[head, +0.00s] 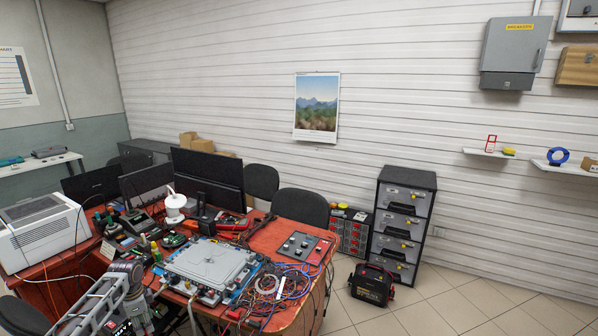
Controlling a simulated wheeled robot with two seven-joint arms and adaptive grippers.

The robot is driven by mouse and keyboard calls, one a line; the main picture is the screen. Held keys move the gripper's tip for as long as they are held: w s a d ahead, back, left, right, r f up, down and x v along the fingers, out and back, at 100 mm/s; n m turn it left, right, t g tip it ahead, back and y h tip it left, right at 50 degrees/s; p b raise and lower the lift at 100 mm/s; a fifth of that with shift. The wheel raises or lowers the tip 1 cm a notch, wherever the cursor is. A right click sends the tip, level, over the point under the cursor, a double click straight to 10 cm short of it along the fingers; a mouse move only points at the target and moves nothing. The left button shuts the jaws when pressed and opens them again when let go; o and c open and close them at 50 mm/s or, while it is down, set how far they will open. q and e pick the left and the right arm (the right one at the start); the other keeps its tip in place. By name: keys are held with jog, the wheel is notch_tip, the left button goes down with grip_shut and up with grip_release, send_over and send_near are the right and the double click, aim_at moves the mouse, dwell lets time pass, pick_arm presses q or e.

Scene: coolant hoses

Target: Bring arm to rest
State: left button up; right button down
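Neither of my grippers can be made out in the head view. A grey metal structure (95,305) with a ladder-like frame and a dark rounded part at its top end stands at the lower left; I cannot tell whether it is part of my arm. A flat grey unit with a raised lid (208,262) lies on the orange-red table (281,238), with small fittings along its edges. Blue and red cables or hoses (290,280) lie tangled to its right. No hose is seen held.
Monitors (212,175), a white lamp-like item (175,203) and a white box-shaped machine (42,232) crowd the table's back and left. A drawer cabinet (402,217) and a black-red case (371,285) stand right of it. The tiled floor at the lower right is clear.

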pick_arm(q)
jog(key=s+d+f+n, duration=0.25)
jog(key=s+f, duration=0.45)
jog(key=f, duration=0.4)
jog(key=s+d+f+n+y, duration=0.1)
jog(key=s+d+f, duration=0.3)
jog(key=s+f, duration=0.5)
jog(key=s+d+f+n, duration=0.25)
jog(key=s+f, duration=0.25)
jog(key=f, duration=0.8)
jog(key=s+d+f+n, duration=0.1)
jog(key=s+d+f, duration=0.3)
jog(key=s, duration=0.7)
jog(key=s+d+f+n+h, duration=0.1)
jog(key=s+d+f, duration=0.4)
jog(key=s, duration=0.7)
jog(key=s+d+f, duration=0.5)
jog(key=s+d, duration=0.2)
jog(key=s, duration=0.4)
jog(key=shift+s+d+n+t, duration=0.3)
jog(key=shift+d+n, duration=0.05)
jog(key=shift+n, duration=0.05)
